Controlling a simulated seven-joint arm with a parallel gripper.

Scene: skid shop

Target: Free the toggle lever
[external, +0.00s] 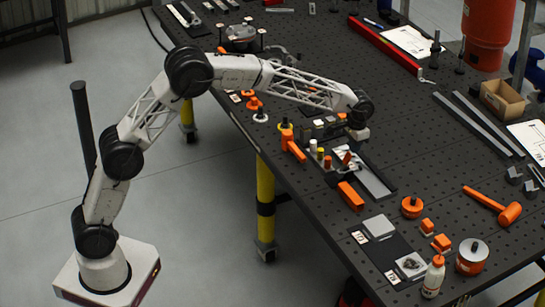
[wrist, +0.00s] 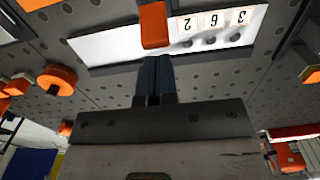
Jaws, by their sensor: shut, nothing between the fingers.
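My gripper (external: 360,133) is over the fixture in the middle of the bench. In the wrist view its dark fingers (wrist: 153,78) are together and empty. An orange block-like handle (wrist: 153,22), perhaps the toggle lever, is just beyond the fingertips; whether they touch it I cannot tell. Behind it is a pale plate (wrist: 105,43) with numbered labels and dark round spots. In the external view a small orange piece (external: 347,158) shows on the fixture below my gripper. Orange handles sit at the fixture's left (external: 293,147) and front (external: 350,196). What blocks the lever, if anything, is not clear.
The perforated dark bench (external: 310,225) has bare patches around the fixture. An orange mallet (external: 508,213), an orange round knob (external: 412,207), a white bottle (external: 433,277) and an orange-and-white can (external: 472,257) stand to the right and front. A long red bar (external: 385,47) lies at the back.

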